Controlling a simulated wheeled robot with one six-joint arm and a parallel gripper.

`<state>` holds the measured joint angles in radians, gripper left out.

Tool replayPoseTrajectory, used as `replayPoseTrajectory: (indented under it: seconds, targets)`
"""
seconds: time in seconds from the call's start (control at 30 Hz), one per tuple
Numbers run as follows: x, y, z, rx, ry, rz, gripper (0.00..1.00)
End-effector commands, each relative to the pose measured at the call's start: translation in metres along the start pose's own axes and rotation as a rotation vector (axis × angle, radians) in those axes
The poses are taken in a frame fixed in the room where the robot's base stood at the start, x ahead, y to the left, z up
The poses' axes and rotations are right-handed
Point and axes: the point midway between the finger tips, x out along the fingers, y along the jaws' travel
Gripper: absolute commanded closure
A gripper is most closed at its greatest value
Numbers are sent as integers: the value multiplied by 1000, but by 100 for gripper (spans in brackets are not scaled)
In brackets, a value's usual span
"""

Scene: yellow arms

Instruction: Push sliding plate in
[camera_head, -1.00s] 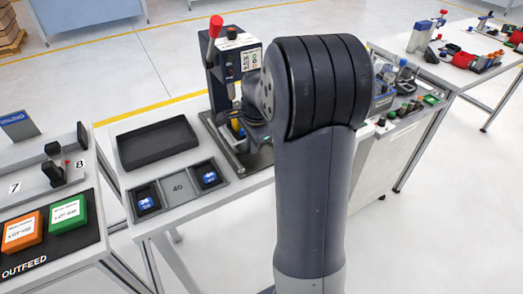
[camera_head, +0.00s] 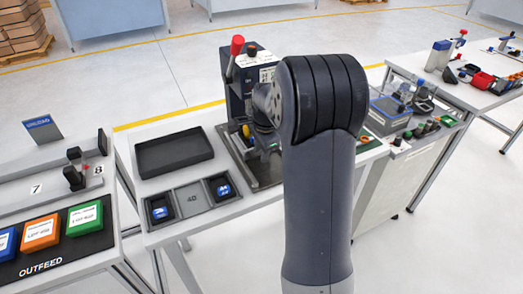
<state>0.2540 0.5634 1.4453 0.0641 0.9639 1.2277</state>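The dark machine (camera_head: 236,88) with a red-knobbed lever stands at the back of the near bench. At its foot is a grey metal base plate (camera_head: 266,178), partly hidden behind my arm. I cannot tell which part of it slides. Small yellow and green parts (camera_head: 246,132) show just above the base. My arm rises in front and bends toward the machine. My gripper is hidden behind the arm, so its fingers and anything in them do not show.
A black empty tray (camera_head: 174,152) lies left of the machine. A grey holder (camera_head: 190,200) with two blue-topped pieces sits in front of it. An outfeed bench (camera_head: 60,215) with coloured boxes stands at left. Another bench with small devices (camera_head: 400,115) is at right.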

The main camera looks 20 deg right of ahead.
Motion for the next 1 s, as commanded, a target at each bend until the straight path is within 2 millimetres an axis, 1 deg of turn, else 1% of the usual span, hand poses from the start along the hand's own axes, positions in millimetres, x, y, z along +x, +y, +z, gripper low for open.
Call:
replayPoseTrajectory:
  seconds: [0.17, 0.27, 0.37, 0.6, 0.7, 0.83, 1.0]
  targets:
    - [0, 0, 0, 0, -1, 1, 67]
    - [-4, 0, 0, 0, 0, 1, 67]
    - [-17, 0, 0, 0, 0, -1, 67]
    - [-66, 0, 0, 0, 1, -3, 67]
    - [-84, 0, 0, 0, 1, -3, 67]
    - [-100, 0, 0, 0, 1, -2, 67]
    - [-108, 0, 0, 0, 0, 1, 67]
